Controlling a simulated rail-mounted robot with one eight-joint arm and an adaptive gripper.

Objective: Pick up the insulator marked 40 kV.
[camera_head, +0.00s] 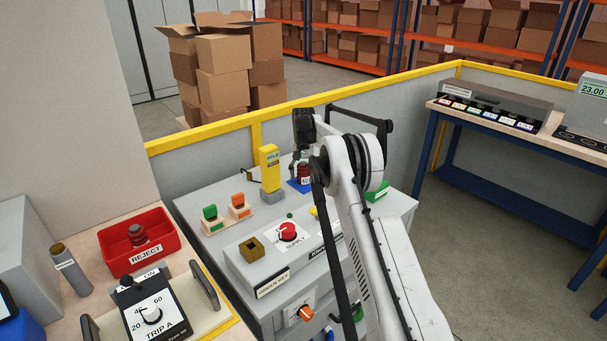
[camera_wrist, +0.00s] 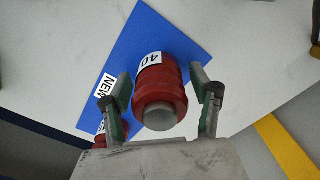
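The insulator marked 40 (camera_wrist: 160,88) is a dark red ribbed piece with a grey end and a white label. It stands on a blue mat (camera_wrist: 165,30) labelled NEW. In the head view the insulator (camera_head: 304,170) is partly hidden under my gripper (camera_head: 301,158), and a corner of the blue mat (camera_head: 294,186) shows. In the wrist view my gripper (camera_wrist: 163,104) is open, one finger on each side of the insulator, with a visible gap at both sides. A second red piece (camera_wrist: 101,138) shows partly by the left finger.
A yellow upright device (camera_head: 270,168) stands left of the mat. Green and orange blocks (camera_head: 224,212) and a panel with a red knob (camera_head: 288,232) are on the same grey bench. A red REJECT bin (camera_head: 117,254) holding a dark red piece is at the left.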

